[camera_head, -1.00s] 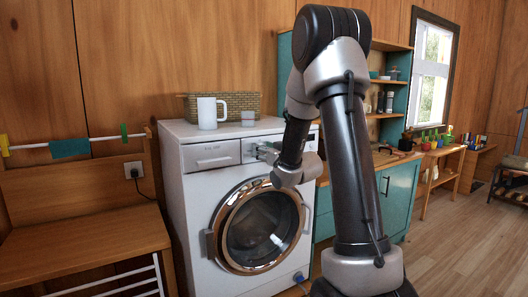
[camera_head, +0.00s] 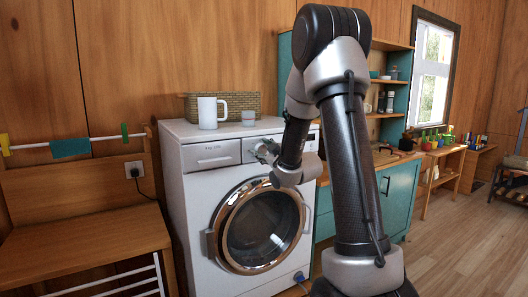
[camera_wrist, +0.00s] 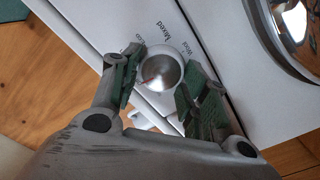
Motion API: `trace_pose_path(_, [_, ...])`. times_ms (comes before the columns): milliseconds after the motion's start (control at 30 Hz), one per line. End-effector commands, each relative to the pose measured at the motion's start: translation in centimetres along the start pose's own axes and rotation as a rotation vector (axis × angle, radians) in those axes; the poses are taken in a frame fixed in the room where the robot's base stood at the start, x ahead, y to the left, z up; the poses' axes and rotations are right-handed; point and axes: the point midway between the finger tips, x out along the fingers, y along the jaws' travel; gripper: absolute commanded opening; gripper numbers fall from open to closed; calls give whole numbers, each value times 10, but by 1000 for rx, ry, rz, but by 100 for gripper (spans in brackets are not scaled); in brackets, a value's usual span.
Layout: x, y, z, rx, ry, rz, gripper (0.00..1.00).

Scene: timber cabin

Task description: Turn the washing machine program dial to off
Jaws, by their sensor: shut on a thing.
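The washing machine (camera_head: 190,205) is white with a round, copper-rimmed door and stands against the timber wall. Its program dial (camera_wrist: 160,68) is a silver round knob with a red pointer mark in the wrist view. Printed words, among them "Mixed" and "Wool", show around the dial; I cannot make out an off mark. My gripper (camera_wrist: 160,80) has its two green-padded fingers on either side of the dial, shut on it. In the head view my gripper (camera_head: 264,150) is at the machine's front panel, and my arm and fingers hide the dial there.
A white mug (camera_head: 208,113), a small glass (camera_head: 248,118) and a wicker basket (camera_head: 235,102) stand on top of the machine. A wooden bench (camera_head: 85,245) is at the left, and a teal cabinet (camera_head: 398,195) at the right. Open floor lies at the right.

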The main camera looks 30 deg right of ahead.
Motion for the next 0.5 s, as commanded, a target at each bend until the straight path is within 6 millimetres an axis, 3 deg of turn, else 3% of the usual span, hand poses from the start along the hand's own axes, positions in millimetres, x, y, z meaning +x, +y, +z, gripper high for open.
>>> trace_pose_path(500, [0, -1, 0, -151, 0, -1, 21])
